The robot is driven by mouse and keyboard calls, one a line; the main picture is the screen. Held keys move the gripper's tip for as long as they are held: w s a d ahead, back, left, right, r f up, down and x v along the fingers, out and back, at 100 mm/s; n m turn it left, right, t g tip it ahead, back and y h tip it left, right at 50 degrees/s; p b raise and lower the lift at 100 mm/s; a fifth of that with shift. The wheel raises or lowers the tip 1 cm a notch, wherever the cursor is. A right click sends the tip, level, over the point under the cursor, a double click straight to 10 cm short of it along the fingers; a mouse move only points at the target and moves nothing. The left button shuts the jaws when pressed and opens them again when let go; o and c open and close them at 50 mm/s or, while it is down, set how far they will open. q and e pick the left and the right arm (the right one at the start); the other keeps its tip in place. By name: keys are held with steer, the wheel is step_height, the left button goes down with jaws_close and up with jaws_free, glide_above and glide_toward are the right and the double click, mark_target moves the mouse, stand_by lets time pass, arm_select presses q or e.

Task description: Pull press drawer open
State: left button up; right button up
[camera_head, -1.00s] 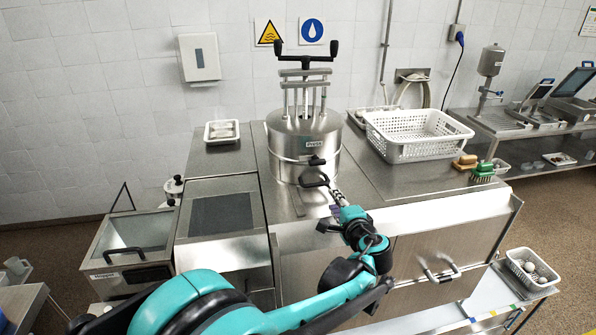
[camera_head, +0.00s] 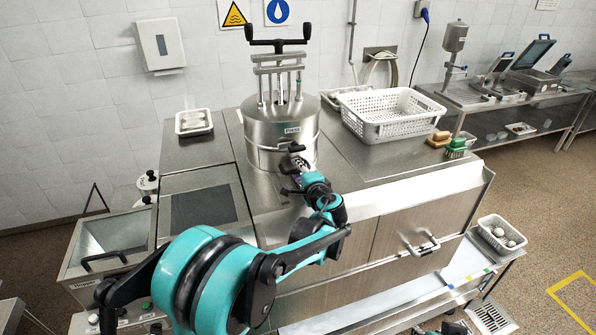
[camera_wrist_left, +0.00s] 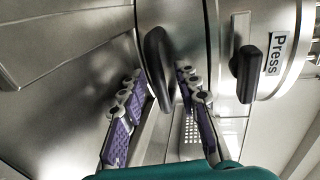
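The press (camera_head: 281,135) is a steel drum on the counter, with rods and a black crossbar handle above. Its "Press" label (camera_wrist_left: 275,53) and a black knob (camera_wrist_left: 248,72) show in the left wrist view. A second black handle (camera_wrist_left: 160,65) on the drum's lower front stands between the purple-padded fingers of my left gripper (camera_wrist_left: 160,85). The fingers are apart, one on each side of it, with gaps visible. In the head view my left gripper (camera_head: 300,168) is at the drum's front and partly hides the handle. My right gripper does not show clearly.
A white perforated basket (camera_head: 388,118) stands right of the press, with brushes (camera_head: 455,147) beside it. A small tray (camera_head: 194,122) lies to the left. Cabinet doors with a bar handle (camera_head: 420,244) are below the counter. A small white basket (camera_head: 501,235) sits lower right.

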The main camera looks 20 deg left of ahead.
arm_select(q)
jaws_close()
steer(key=shift+s, duration=0.1)
steer(key=shift+s+d+f, duration=0.1)
steer(key=shift+s+d, duration=0.25)
steer(key=shift+s, duration=0.1)
steer(key=f+b+v, duration=0.1)
steer(key=f+v, duration=0.1)
steer(key=v, duration=1)
steer(key=s+f+b+v, duration=0.1)
steer(key=f+v, duration=0.1)
steer(key=v, duration=1)
steer(key=shift+d+f, duration=0.3)
steer(key=shift+f, duration=0.1)
